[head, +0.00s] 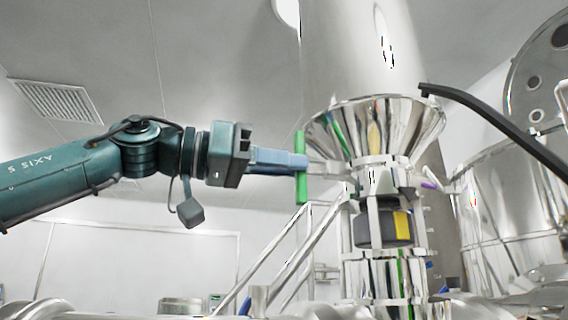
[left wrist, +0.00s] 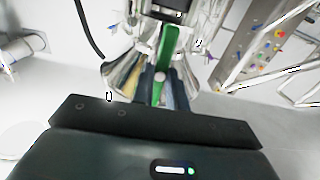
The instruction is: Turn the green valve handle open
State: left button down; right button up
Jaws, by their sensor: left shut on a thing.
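The green valve handle (head: 301,190) stands upright as a narrow bar in the head view, on a short metal stem at the left side of the steel valve body below a funnel. My left gripper (head: 302,160) comes in from the left and is shut on the handle near its middle. In the left wrist view the green handle (left wrist: 168,42) runs between the fingers of my left gripper (left wrist: 159,88), which hide part of it. My right gripper is in neither view.
The shiny steel funnel (head: 425,116) flares just above and right of the handle. A black bent bar (head: 495,118) crosses at the right, before large steel vessels (head: 500,200). Metal rails (head: 290,262) slant below the handle. The space left of the handle, around my arm, looks clear.

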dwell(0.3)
pick_arm(q)
jog(key=c, duration=1.4)
grip_release()
jog(key=shift+a, duration=0.15)
jog(key=b+v, duration=0.3)
jog(key=v, duration=1)
